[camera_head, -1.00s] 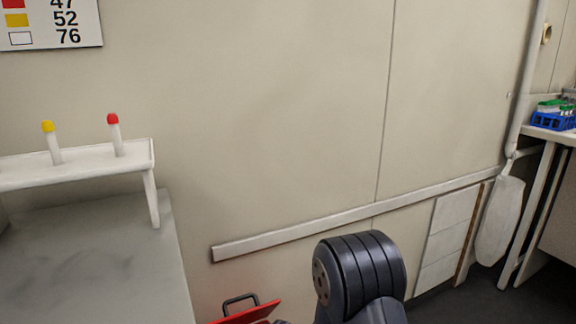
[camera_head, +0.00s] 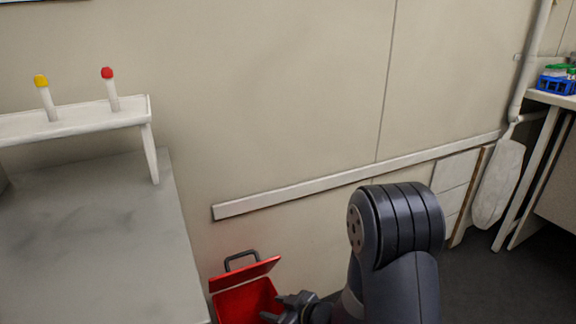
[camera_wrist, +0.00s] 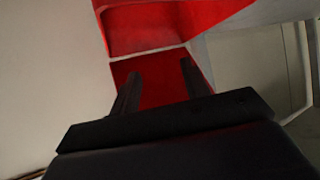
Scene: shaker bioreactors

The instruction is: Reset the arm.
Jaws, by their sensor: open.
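My arm bends at a dark grey elbow in the lower right of the head view. My gripper (camera_head: 283,308) shows at the bottom of that view, beside the open red bin (camera_head: 246,298). In the wrist view my gripper (camera_wrist: 160,80) has its two dark fingers apart, with nothing between them. The fingers point toward the red bin (camera_wrist: 148,30), which fills the top middle of that view. I cannot tell whether the fingertips are inside the bin or just above it.
A grey bench (camera_head: 105,235) with a white rack (camera_head: 75,122) holding a yellow-capped tube (camera_head: 45,98) and a red-capped tube (camera_head: 110,89) stands at the left. A wall rail (camera_head: 350,176) runs behind my arm. A blue tube rack (camera_head: 556,84) sits on a far-right table.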

